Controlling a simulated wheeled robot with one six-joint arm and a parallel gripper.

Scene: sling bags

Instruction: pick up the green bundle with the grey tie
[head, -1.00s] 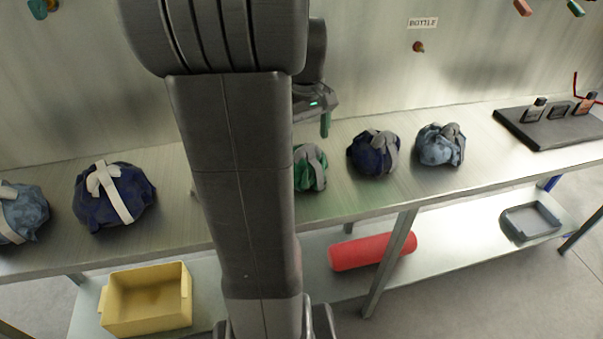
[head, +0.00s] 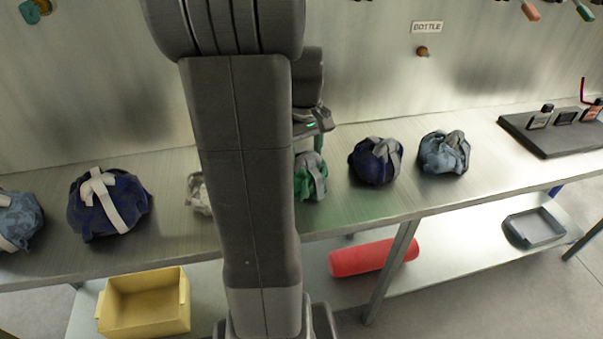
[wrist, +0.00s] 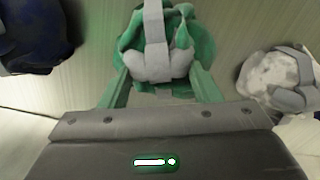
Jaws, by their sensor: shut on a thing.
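The green bundle with the grey tie (head: 312,183) sits on the bench top, partly hidden behind my arm in the head view. In the wrist view the green bundle (wrist: 192,32) lies between my two green fingers, with its grey tie and pale knot facing the camera. My gripper (wrist: 160,88) is shut on the upper part of the bundle. In the head view my gripper (head: 318,145) is just above and against the bundle. The bundle shows no clear gap from the bench.
A dark blue bundle (head: 366,163) and a light blue bundle (head: 432,155) stand to the right. A whitish bundle (head: 196,193) is left, partly behind my arm; a larger navy bundle (head: 84,216) lies farther left. A black tray (head: 548,146) is at far right.

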